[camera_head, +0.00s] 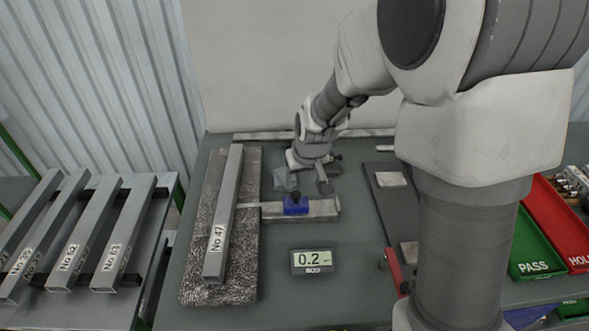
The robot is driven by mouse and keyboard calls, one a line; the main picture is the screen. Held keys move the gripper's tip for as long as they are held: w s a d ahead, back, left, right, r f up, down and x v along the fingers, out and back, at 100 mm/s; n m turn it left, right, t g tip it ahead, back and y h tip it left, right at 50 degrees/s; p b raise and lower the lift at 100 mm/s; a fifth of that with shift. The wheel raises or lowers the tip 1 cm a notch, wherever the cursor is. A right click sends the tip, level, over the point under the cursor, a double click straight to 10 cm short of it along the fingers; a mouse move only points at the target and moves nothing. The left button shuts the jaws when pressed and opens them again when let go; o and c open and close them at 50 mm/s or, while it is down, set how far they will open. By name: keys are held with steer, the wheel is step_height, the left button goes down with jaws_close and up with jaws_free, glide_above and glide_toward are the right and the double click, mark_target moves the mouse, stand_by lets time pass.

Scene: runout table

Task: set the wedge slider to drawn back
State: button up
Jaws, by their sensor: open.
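The wedge slider appears to be the blue block (296,206) with a dark knob on top, sitting on a flat metal bar (323,208) in the middle of the table. A thin pale strip (247,205) runs left from it to the steel bar marked No 47 (224,215); I cannot tell whether they touch. My gripper (308,182) points down just behind and slightly right of the blue block. Its fingers look apart and empty, and clear of the knob. The exact height above the table is hard to tell.
Bar No 47 lies on a speckled stone plate (248,270). A small display (312,261) reading 0.2 stands in front of the slider. A dark plate (385,215) and a red clamp-like part (394,270) are right. Labelled bars rest on a left rack (160,225); green and red bins (535,252) are far right.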

mark_target(296, 193)
steer(key=x, duration=0.8)
steer(key=shift+w+f, duration=0.15)
steer(key=shift+f, duration=0.05)
jaws_close()
stand_by(1.2)
